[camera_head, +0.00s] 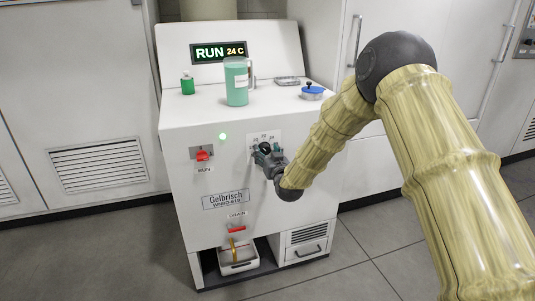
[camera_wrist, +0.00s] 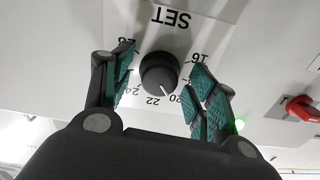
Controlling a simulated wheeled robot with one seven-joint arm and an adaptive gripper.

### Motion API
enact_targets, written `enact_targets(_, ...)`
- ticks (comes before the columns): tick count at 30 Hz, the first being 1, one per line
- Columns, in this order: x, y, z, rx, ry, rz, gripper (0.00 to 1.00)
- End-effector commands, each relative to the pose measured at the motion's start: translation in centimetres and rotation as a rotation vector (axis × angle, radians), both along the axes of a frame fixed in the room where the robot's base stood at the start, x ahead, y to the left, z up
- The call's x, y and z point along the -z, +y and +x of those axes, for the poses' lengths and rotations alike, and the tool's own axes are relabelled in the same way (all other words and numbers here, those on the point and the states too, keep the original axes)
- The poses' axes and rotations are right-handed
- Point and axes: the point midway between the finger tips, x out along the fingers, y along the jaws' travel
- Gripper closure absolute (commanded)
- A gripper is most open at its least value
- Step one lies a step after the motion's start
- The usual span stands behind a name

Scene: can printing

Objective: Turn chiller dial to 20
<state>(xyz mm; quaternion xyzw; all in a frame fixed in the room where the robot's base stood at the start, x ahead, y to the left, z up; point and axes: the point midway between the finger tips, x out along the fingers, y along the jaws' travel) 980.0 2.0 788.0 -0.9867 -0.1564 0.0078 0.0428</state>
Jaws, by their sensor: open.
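The chiller dial (camera_wrist: 159,72) is a round black knob on a white SET scale, seen upside down in the wrist view. The numbers around it include 16, 20, 22 and 24. A small white mark on the knob appears to point near 20, on the side towards 22. My gripper (camera_wrist: 163,78) is open, with its green-padded fingers on either side of the knob. Contact is not clear. In the head view my gripper (camera_head: 268,153) is at the chiller's front panel and partly covers the dial. The chiller display (camera_head: 219,51) reads RUN 24 C.
A red RUN switch (camera_head: 202,154) is left of the dial, and a red DRAIN valve (camera_head: 236,227) is below. A green-filled jug (camera_head: 236,82), green bottle (camera_head: 187,83) and blue-lidded dish (camera_head: 312,91) stand on top. A white tray (camera_head: 238,266) sits below the drain.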

Motion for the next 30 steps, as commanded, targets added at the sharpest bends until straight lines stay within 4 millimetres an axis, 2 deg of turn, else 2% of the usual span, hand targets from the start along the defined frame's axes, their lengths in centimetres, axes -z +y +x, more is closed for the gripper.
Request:
enact_targets(8, -0.1, -0.4, -1.1, 0.0, -0.001, 0.0, 0.42)
enact_targets(21, -0.1, -2.8, -8.4, 0.001, 0.0, 0.001, 0.42)
enact_targets(30, 0.0, -3.7, -11.1, 0.001, 0.0, 0.0, 0.42)
